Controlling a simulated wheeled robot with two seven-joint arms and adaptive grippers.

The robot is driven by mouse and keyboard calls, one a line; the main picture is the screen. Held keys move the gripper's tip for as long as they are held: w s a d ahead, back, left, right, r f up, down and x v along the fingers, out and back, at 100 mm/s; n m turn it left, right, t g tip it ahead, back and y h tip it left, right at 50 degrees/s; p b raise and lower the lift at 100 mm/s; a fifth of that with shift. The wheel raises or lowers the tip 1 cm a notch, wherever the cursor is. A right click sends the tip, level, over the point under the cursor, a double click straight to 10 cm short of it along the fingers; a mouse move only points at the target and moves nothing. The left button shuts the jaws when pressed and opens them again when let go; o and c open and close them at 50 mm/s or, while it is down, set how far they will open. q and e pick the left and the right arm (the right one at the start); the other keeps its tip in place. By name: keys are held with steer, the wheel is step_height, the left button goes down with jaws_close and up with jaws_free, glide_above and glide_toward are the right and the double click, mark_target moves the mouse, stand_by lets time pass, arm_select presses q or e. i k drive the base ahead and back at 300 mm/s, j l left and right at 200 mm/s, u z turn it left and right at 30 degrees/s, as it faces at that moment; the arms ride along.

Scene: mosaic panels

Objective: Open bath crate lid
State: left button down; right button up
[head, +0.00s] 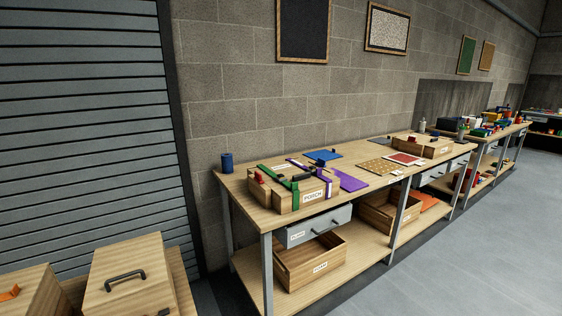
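No crate in view carries a readable bath label. At the lower left, a wooden box (130,256) has a shut top with a black handle. Left of it, another wooden box (30,288) has an orange handle and is cut off by the picture edge. Their fronts are out of view. On the bench, a wooden crate (284,207) labelled PORCH has green and purple straps over its top. A second wooden crate (425,150) stands farther along the bench; its label is too small to read. Neither of my grippers is in view.
The wooden bench (240,186) runs along the block wall. A blue cylinder (227,162) and flat coloured panels, including a purple panel (352,182), lie on it. A grey drawer (318,226) and an open crate (312,268) are below. The grey floor (450,260) at right is clear.

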mark_target(131, 277)
steer(key=u, duration=1.3)
steer(key=i+j+z, duration=0.1)
steer(key=z, duration=0.15)
steer(key=k+j, duration=0.05)
steer(key=j, duration=0.05)
